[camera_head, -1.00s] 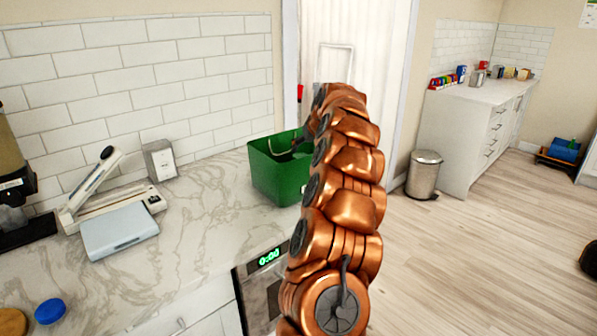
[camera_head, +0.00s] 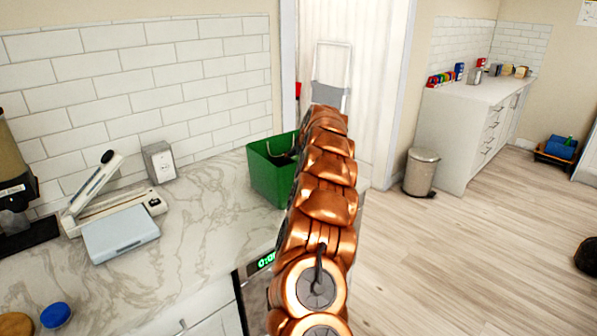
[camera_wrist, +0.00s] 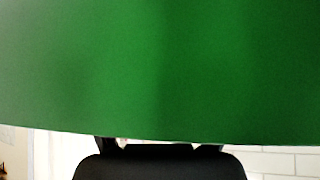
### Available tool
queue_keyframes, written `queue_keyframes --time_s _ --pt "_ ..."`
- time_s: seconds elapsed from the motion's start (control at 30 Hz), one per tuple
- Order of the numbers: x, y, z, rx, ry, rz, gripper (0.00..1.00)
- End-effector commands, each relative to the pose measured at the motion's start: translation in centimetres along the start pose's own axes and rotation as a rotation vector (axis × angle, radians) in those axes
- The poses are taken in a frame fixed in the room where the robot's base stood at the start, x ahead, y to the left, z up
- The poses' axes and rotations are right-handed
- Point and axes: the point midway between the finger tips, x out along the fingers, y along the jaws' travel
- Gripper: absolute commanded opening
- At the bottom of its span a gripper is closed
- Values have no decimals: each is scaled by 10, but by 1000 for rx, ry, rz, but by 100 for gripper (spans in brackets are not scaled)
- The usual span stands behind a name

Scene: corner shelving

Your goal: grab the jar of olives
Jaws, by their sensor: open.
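I cannot make out a jar of olives in either view. A green bin (camera_head: 272,172) stands on the marble counter, partly hidden behind my copper arm in the head view. Any contents of the bin are hidden. In the wrist view a plain green surface (camera_wrist: 160,65), likely the bin's wall, fills most of the picture. My gripper (camera_wrist: 157,146) shows dark at the bottom of the wrist view, its two fingertips apart with nothing seen between them.
The marble counter (camera_head: 205,200) has a scale (camera_head: 120,238), a sealer-like device (camera_head: 115,205) and a grey box (camera_head: 159,161). A blue lid (camera_head: 55,315) and a brown lid (camera_head: 15,323) show at the lower left. A metal trash can (camera_head: 420,172) stands on open floor at right.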

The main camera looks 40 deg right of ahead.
Motion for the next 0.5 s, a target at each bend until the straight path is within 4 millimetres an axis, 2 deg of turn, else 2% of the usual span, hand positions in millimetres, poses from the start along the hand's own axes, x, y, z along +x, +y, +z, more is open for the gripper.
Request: queue_keyframes --time_s 0.27,0.5 --pt "3 0 0 0 0 0 85" --pt "3 0 0 1 1 0 61"
